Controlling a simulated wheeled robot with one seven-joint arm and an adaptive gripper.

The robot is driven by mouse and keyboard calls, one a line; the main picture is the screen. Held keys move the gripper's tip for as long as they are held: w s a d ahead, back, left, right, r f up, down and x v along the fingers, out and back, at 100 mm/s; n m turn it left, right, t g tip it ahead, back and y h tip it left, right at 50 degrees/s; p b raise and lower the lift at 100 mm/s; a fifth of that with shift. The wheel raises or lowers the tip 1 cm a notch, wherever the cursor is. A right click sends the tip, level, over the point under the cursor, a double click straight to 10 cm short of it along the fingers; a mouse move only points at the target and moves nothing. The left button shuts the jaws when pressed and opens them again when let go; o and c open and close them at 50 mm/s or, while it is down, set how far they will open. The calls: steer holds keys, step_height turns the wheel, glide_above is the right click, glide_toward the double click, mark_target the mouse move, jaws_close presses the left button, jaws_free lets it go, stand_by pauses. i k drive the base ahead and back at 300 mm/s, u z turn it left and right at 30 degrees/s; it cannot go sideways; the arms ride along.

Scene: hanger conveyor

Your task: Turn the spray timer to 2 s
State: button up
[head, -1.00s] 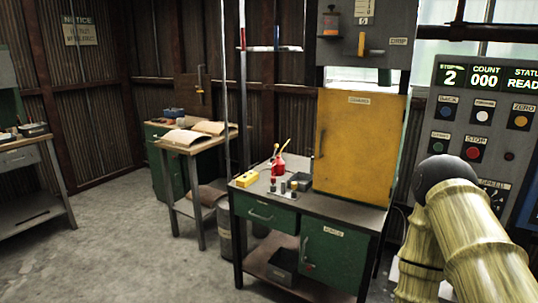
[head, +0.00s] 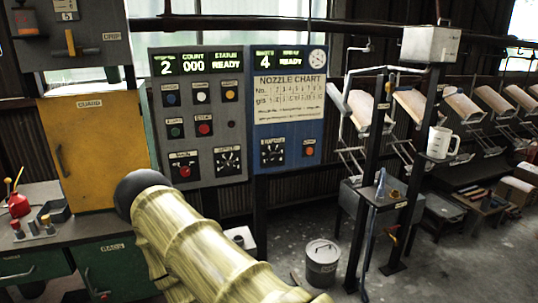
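A grey control panel (head: 200,120) and a blue panel (head: 315,128) stand side by side at the centre of the head view. A dial with a marked scale (head: 228,160) sits at the lower right of the grey panel. Another dial (head: 272,152) sits at the lower left of the blue panel. Their labels are too small to read, so I cannot tell which is the spray timer or where either points. My pale ribbed arm crosses the lower left foreground. My gripper is not in view.
The grey panel's display (head: 208,63) reads 2, 000, READY; the blue one's (head: 280,55) shows 4 and READY. A yellow guard (head: 95,145) stands left above a workbench (head: 90,230). A lidded bin (head: 322,262) and a post stand (head: 370,190) are at right.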

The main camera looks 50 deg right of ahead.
mark_target(273, 156)
steer(key=z, duration=1.6)
steer(key=i, duration=0.2)
